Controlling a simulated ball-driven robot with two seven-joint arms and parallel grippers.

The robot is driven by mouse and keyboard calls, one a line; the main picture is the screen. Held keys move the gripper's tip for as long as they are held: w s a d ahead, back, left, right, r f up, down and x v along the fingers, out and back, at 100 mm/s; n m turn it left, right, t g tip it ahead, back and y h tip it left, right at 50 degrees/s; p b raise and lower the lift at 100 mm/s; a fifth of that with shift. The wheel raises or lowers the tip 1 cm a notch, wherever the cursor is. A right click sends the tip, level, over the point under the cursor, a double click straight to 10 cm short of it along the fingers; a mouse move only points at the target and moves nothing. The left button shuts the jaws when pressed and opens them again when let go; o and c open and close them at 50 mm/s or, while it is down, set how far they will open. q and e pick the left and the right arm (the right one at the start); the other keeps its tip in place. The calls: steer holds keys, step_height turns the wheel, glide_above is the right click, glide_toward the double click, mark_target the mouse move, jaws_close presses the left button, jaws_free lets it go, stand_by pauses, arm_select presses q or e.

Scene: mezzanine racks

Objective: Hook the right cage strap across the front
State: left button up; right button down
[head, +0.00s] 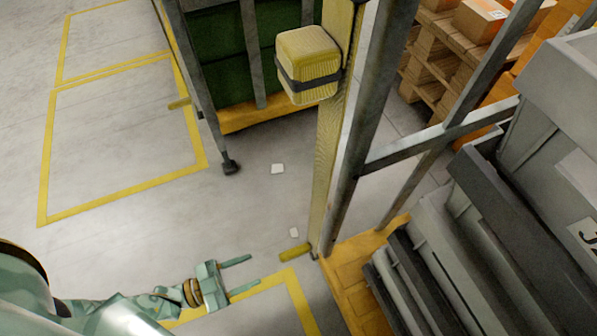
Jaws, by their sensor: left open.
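The right cage has grey metal posts (364,120) and a yellow-orange base (362,285), and holds grey crates. A yellow textured band, seemingly the strap (331,140), runs down along its near-left post. A yellow block with a dark band around it (308,62) sits at the upper part of this band. A short yellow peg (295,252) sticks out to the left low by the post's foot. My left gripper (254,271) is open and empty, with its fingers pointing right, below and left of the peg in the picture and apart from it. My right gripper is out of view.
Wooden pallets with boxes (480,18) are at upper right. Open grey floor with yellow lines (130,205) lies at left.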

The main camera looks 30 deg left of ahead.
arm_select(q)
steer(key=b, duration=0.2)
glide_toward(311, 246)
steer(key=x, duration=0.3)
steer(key=f+x, duration=0.1)
steer(key=x, duration=0.1)
steer(key=shift+w+f, duration=0.15)
steer(key=shift+w, duration=0.3)
steer(key=shift+w+d, duration=0.3)
jaws_close()
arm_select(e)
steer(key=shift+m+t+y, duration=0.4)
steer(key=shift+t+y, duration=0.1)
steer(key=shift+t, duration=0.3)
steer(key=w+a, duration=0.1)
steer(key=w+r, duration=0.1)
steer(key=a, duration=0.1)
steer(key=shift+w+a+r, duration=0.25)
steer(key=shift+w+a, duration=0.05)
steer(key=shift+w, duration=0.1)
